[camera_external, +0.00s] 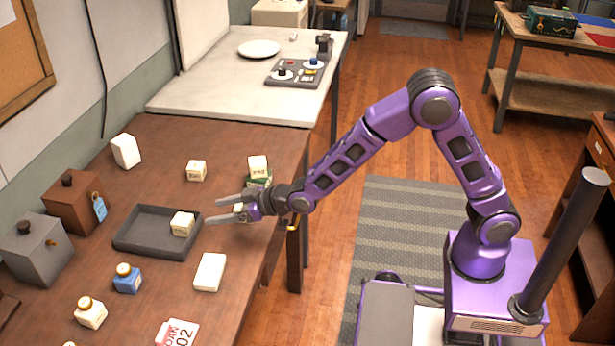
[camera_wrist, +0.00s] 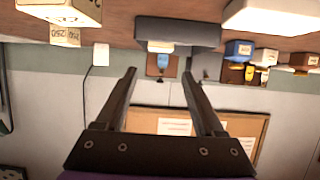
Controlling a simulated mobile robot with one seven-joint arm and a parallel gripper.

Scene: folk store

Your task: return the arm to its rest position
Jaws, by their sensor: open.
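My purple arm reaches from its base at the right over the brown table's right edge. My gripper (camera_external: 212,211) is open, with its two grey fingers pointing left toward the dark tray (camera_external: 125,243). In the wrist view my gripper (camera_wrist: 159,72) shows both fingers apart with nothing between them. A cream block (camera_external: 182,223) sits in the tray, just left of the fingertips. The tray also shows in the wrist view (camera_wrist: 178,28), upside down. A small pale block (camera_external: 240,208) shows beside the fingers, partly hidden by them.
Another cream block (camera_external: 196,170) stands farther back. A white block (camera_external: 210,272) lies in front. Boxes and bottles, including a blue bottle (camera_external: 127,279), stand at left. The floor around the striped rug (camera_external: 402,225) is open.

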